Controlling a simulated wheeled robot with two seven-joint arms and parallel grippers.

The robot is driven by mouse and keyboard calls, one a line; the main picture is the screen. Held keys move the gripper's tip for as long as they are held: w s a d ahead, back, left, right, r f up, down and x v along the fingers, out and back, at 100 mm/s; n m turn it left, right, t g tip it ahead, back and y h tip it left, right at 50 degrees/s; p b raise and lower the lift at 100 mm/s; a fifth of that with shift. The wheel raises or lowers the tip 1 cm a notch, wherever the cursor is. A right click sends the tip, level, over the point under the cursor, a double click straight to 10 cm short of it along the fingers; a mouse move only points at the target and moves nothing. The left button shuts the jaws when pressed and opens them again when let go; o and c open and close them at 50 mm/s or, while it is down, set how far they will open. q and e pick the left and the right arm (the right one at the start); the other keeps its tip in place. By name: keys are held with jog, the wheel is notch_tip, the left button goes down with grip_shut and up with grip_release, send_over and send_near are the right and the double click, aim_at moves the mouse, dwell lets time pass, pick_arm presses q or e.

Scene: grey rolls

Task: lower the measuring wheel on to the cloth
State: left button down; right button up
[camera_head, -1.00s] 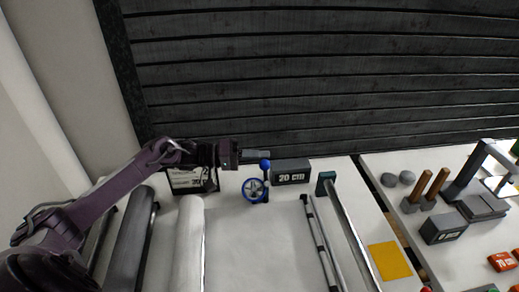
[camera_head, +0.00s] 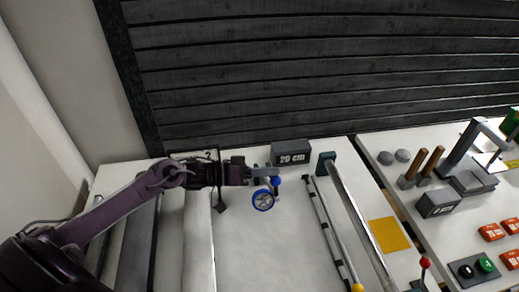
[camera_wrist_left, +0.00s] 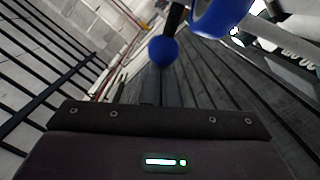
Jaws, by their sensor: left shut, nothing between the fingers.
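The measuring wheel (camera_head: 263,200) is blue with pale spokes and has a blue ball (camera_head: 276,181) at its top. It is over the far part of the pale grey cloth (camera_head: 265,250); I cannot tell whether its rim touches. My left gripper (camera_head: 267,173) is shut, just above and beside the ball, with nothing visible between its fingers. My right gripper is not in view.
A dark box marked in cm (camera_head: 291,153) stands behind the wheel. A long metal bar (camera_head: 355,215) and a black-and-white rod (camera_head: 328,235) lie right of the cloth. A yellow square (camera_head: 389,234) lies farther right. Grey rolls (camera_head: 199,245) are on the left. The cloth's middle is clear.

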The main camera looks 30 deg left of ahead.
pick_arm(q)
jog(key=s+d+f+m+b, duration=0.1)
jog(key=s+d+f+m, duration=0.1)
jog(key=f, duration=0.3)
jog(key=s+d+f+m+b, duration=0.2)
jog(key=s+f, duration=0.1)
jog(key=f, duration=0.2)
jog(key=shift+d+f, duration=0.15)
jog(key=shift+f, duration=0.25)
notch_tip(320, 180, up, 22)
jog(key=b, duration=0.1)
jog(key=shift+w+f, duration=0.25)
jog(key=shift+w, duration=0.05)
dwell(0.4)
